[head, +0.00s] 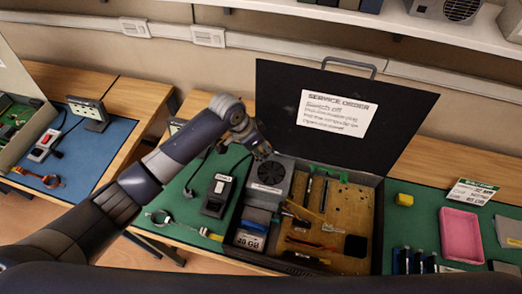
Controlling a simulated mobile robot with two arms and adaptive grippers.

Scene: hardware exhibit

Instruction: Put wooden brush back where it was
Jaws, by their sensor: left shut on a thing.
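My left gripper (264,153) is above the back left part of an open dark case (376,225), close to a grey fan unit (269,175) inside it. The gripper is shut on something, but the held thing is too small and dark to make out. I cannot pick out the wooden brush with certainty. Several thin tools lie on the case's wooden board (345,215). My right gripper is not in view.
The case's raised lid (395,105) carries a service order sheet (337,113). A black device (217,195) stands left of the case on the green mat (180,205). A shelf (400,22) hangs above.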

